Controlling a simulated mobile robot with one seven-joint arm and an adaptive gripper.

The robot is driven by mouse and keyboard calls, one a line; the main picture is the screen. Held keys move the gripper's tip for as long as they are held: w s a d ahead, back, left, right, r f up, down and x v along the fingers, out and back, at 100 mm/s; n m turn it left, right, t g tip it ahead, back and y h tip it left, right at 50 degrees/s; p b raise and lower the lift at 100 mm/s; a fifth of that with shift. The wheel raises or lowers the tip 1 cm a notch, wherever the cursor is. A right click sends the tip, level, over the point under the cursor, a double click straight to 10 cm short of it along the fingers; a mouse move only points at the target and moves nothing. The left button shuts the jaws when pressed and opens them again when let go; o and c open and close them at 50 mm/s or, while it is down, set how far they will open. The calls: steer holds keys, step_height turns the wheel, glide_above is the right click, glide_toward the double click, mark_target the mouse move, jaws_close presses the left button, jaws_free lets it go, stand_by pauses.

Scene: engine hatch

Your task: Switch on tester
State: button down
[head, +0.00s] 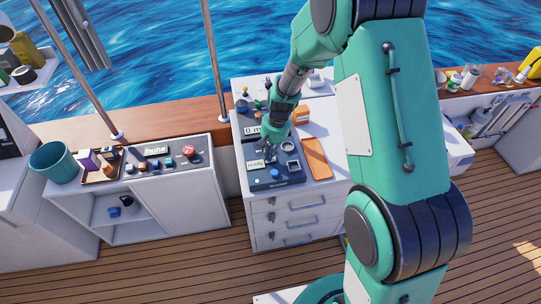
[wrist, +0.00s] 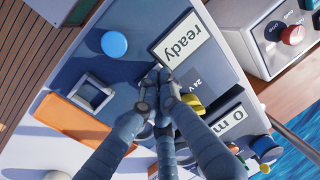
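A dark blue panel with a "ready" display (head: 256,165) stands on the white drawer unit, and the same display shows in the wrist view (wrist: 181,46). I cannot tell for sure that this panel is the tester. It carries a round blue button (wrist: 114,44) and a square grey-framed switch (wrist: 95,93). A "24 V" label (wrist: 195,82) is beside my fingers. My gripper (wrist: 157,76) has its fingertips together over the panel, close to the lower edge of the display. The fingers hide what is directly under them, and no held object shows.
An orange flat object (head: 316,158) lies right of the panel. A "0 m" display (head: 252,130) is behind it, with a yellow knob (wrist: 191,105) near my fingers.

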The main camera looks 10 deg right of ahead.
steer(key=shift+s+a+f, duration=0.3)
steer(key=shift+f, duration=0.2)
steer(key=shift+s+d+f, duration=0.1)
steer(key=shift+s+f, duration=0.1)
steer(key=shift+f, duration=0.05)
steer(key=shift+s+d, duration=0.1)
steer(key=shift+d, duration=0.7)
steer(key=shift+r, duration=0.15)
step_height(320, 180, up, 15)
steer(key=w+d+p, duration=0.1)
steer(key=d+p, duration=0.1)
steer(key=shift+p, duration=0.35)
